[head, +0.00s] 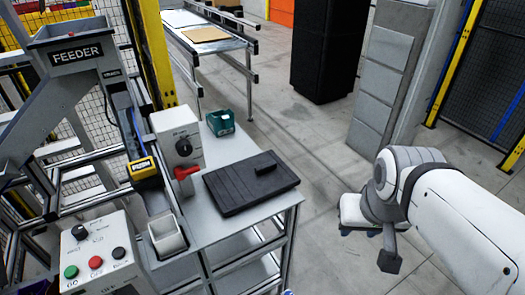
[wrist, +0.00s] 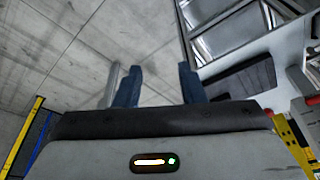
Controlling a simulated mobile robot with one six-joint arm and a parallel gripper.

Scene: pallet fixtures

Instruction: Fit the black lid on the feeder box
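The black lid (head: 235,190) lies flat on a grey table, with a small black handle on its top. It also shows in the wrist view (wrist: 240,80), to the right of my fingers. The feeder box (head: 78,52) is a grey hopper with a FEEDER label at the upper left of the head view; its top looks uncovered. My gripper (wrist: 158,85) is open, with two blue fingers apart and nothing between them. It is out to the right of the table, apart from the lid, over the floor.
The grey table (head: 228,230) also bears a teal bin (head: 220,122), a grey box with a knob and red handle (head: 178,140), and a white cup (head: 166,236). A button panel (head: 97,255) stands at the front left. A conveyor (head: 228,58) is behind. Open floor lies right of the table.

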